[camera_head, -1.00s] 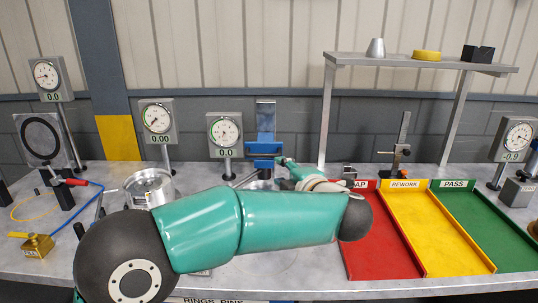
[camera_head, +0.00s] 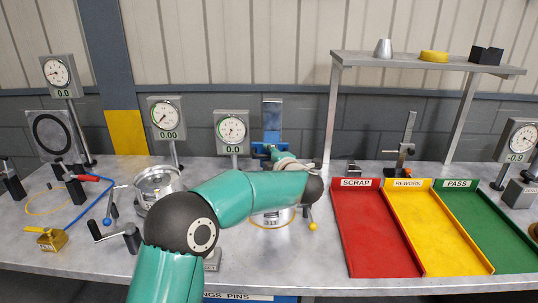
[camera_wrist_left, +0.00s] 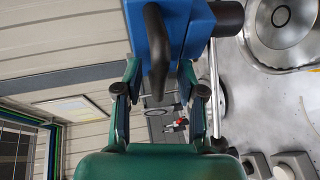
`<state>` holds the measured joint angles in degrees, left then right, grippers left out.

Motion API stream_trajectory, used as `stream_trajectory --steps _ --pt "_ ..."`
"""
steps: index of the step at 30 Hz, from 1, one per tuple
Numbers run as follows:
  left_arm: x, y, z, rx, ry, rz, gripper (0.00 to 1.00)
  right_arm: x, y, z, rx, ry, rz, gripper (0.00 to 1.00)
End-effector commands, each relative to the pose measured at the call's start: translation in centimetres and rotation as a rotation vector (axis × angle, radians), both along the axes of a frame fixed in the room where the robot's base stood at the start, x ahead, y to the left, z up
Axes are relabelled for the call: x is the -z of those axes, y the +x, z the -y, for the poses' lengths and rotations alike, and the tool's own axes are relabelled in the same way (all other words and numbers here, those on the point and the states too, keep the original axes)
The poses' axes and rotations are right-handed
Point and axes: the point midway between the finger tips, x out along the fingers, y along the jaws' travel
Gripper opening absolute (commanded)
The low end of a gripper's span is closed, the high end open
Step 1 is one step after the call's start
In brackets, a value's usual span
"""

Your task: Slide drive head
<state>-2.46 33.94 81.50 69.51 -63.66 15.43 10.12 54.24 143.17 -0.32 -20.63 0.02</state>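The blue drive head (camera_head: 262,152) sits on an upright blue-grey column (camera_head: 272,115) at the back of the bench. It fills the top of the left wrist view as a blue block (camera_wrist_left: 185,25) with a dark handle (camera_wrist_left: 156,50) sticking out. My left gripper (camera_head: 276,151) is at the head's front, partly hidden by its own wrist in the head view. In the wrist view its two fingers (camera_wrist_left: 161,75) are spread apart, one on each side of the handle, with gaps visible. My right gripper is not in view.
A silver round fixture (camera_head: 272,218) with a yellow-knobbed lever (camera_head: 312,226) stands below my left forearm. Dial gauges (camera_head: 232,130) line the back. Red (camera_head: 372,235), yellow (camera_head: 425,235) and green (camera_head: 485,230) trays lie right, under a shelf (camera_head: 425,62). A silver ring part (camera_head: 158,185) stands left.

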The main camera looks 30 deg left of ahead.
Motion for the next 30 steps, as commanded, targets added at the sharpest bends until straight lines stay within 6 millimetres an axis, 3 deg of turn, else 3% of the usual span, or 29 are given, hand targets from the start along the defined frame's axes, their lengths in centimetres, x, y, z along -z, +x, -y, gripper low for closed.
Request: stream_trajectory --steps 8,15,26,30 --pt "0.1 0.1 -0.1 0.0 0.001 -0.001 0.38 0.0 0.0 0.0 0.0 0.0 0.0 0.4" --pt "0.1 0.1 0.0 0.0 0.001 -0.001 0.0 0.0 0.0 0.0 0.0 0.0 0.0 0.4" --pt "0.2 0.0 0.0 0.0 0.0 -0.002 0.0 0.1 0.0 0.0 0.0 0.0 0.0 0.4" --pt "1.5 0.0 0.0 0.0 -0.001 -0.004 0.0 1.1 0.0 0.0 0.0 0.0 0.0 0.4"
